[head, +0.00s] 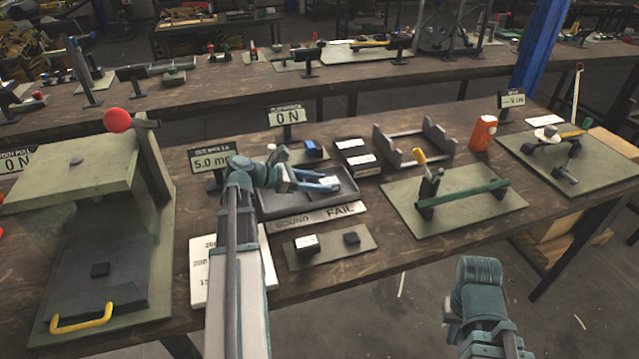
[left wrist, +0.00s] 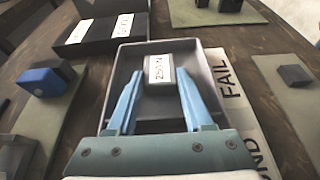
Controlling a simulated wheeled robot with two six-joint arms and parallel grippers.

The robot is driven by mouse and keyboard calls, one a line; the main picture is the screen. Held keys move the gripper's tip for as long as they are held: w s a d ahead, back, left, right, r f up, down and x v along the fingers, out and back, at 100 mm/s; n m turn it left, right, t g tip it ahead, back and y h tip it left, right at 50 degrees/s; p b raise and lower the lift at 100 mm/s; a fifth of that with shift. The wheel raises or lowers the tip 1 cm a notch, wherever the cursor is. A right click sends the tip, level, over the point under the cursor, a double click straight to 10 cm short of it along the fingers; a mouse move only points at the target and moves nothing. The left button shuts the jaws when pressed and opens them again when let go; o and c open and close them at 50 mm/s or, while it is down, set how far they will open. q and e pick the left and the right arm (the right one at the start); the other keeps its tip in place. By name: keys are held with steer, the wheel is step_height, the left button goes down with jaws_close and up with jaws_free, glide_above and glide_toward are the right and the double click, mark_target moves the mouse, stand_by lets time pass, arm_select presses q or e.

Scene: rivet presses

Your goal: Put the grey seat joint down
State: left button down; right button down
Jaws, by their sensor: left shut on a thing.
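The grey seat joint (left wrist: 160,76) is a small grey block with a white label that seems to read 250 N. My left gripper (left wrist: 160,84) is shut on it, one blue finger on each side. The joint is over the inside of a grey tray (left wrist: 112,88) beside the FAIL strip; I cannot tell whether it touches the tray floor. In the head view my left gripper (head: 333,184) reaches into the tray (head: 268,211) from the left, and the joint's pale label shows at the fingertips. Only links of my right arm show at lower right.
A FAIL strip (head: 318,217) lies along the tray's front. A green mat (head: 333,251) in front bears two dark blocks. Behind stand a blue-topped block (head: 314,147) and a dark holder with white labels (head: 357,144). A press with a yellow handle (head: 82,318) stands left.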

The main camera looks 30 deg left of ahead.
arm_select(q)
steer(key=shift+c, duration=1.5)
jaws_free()
steer(key=shift+s+a+r+p, duration=0.15)
steer(key=shift+r+p, duration=0.15)
steer(key=shift+p, duration=0.2)
steer(key=p+v, duration=0.4)
steer(key=v, duration=0.6)
steer(key=shift+s+a+r, duration=0.1)
steer(key=shift+r, duration=0.05)
steer(key=shift+s+a+r, duration=0.1)
steer(key=shift+s+a, duration=0.25)
steer(key=shift+s, duration=0.05)
